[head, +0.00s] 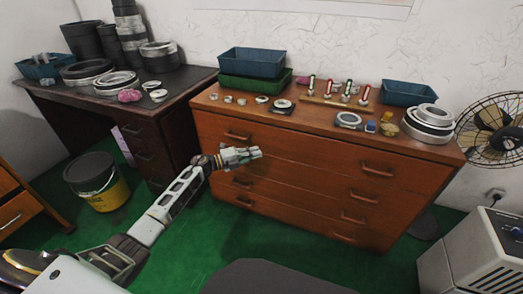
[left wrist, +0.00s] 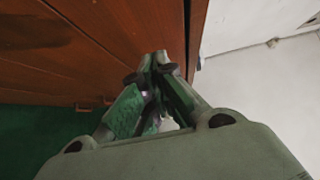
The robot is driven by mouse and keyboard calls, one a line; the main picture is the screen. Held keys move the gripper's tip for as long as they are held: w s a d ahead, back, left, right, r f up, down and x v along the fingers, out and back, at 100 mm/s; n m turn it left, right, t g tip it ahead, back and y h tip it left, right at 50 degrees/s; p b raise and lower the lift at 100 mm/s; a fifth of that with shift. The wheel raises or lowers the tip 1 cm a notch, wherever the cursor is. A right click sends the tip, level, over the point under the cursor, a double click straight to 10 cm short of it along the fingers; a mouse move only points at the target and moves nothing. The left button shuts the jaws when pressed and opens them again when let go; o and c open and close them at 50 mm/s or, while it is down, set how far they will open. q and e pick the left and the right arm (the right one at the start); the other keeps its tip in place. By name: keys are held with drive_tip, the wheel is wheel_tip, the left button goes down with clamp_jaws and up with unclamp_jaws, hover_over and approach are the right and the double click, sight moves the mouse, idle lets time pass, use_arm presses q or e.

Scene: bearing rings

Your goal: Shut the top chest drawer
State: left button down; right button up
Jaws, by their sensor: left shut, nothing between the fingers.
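The brown wooden chest (head: 300,170) stands against the wall in the head view, with several stacked drawers. Its top drawer (head: 305,150) has two dark handles, at left (head: 237,135) and right (head: 377,170). Its front looks about flush with the chest; I see no open compartment, but cannot tell whether a small gap is left. My left gripper (head: 257,152) is shut and empty in front of the upper drawers, right of and below the left handle. In the left wrist view its closed fingertips (left wrist: 155,60) show against brown wood (left wrist: 90,45); contact cannot be told. My right gripper is not seen.
The chest top holds blue and green bins (head: 250,62), metal rings (head: 428,122) and small tools. A dark desk (head: 150,120) stands left, a bucket (head: 97,180) beside it. A fan (head: 492,130) and grey cabinet (head: 480,255) stand right. Green floor lies in front.

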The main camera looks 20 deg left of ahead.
use_arm(q)
drive_tip(key=shift+v, duration=0.95)
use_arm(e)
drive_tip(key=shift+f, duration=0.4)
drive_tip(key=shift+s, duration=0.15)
